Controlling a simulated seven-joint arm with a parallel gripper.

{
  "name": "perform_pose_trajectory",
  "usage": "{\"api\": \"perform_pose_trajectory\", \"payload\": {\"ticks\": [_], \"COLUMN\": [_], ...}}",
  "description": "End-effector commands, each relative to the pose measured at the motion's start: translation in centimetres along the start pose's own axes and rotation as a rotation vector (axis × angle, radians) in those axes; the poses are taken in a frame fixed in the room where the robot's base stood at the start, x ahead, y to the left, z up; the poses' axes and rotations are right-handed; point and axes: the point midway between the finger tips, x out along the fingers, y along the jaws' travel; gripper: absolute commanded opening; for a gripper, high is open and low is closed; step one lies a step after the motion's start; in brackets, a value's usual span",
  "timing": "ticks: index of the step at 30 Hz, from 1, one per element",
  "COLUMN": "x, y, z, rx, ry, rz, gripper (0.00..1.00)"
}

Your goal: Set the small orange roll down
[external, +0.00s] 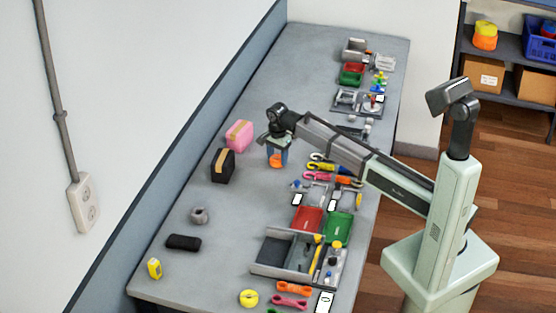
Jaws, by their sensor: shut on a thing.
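The small orange roll (276,160) is at the lower end of my gripper (277,156), over the middle of the grey table. My gripper points down and is shut on the roll. Blue parts show just above the roll, between it and my wrist; I cannot tell their exact shape. From this angle I cannot tell whether the roll touches the table top (225,245) or hangs a little above it.
A pink block (239,135) and a black block (223,165) stand left of my gripper. Several coloured straps and tools (318,176) lie to the right. Red (307,218) and green (338,226) trays and a grey tray (262,270) stand nearer. Bare table lies below my gripper in the picture.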

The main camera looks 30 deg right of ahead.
Motion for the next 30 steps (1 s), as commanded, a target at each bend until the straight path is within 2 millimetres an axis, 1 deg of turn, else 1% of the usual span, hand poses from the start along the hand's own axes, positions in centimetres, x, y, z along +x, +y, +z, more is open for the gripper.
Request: {"api": "perform_pose_trajectory", "payload": {"ticks": [3,4,11,12,18,22,26,30], "x": [0.3,0.3,0.2,0.2,0.2,-0.3,-1.7,-4.1], "y": [0.0,0.0,0.0,0.0,0.0,0.0,-0.1,-0.1], "z": [0.0,0.0,0.0,0.0,0.0,0.0,0.0,0.0], "rx": [0.000,0.000,0.000,0.000,0.000,0.000,0.000,0.000], "ry": [0.000,0.000,0.000,0.000,0.000,0.000,0.000,0.000], "rz": [0.000,0.000,0.000,0.000,0.000,0.000,-0.001,-0.002], "gripper": [0.27,0.60,0.82,0.83,0.83,0.83,0.83,0.83]}}
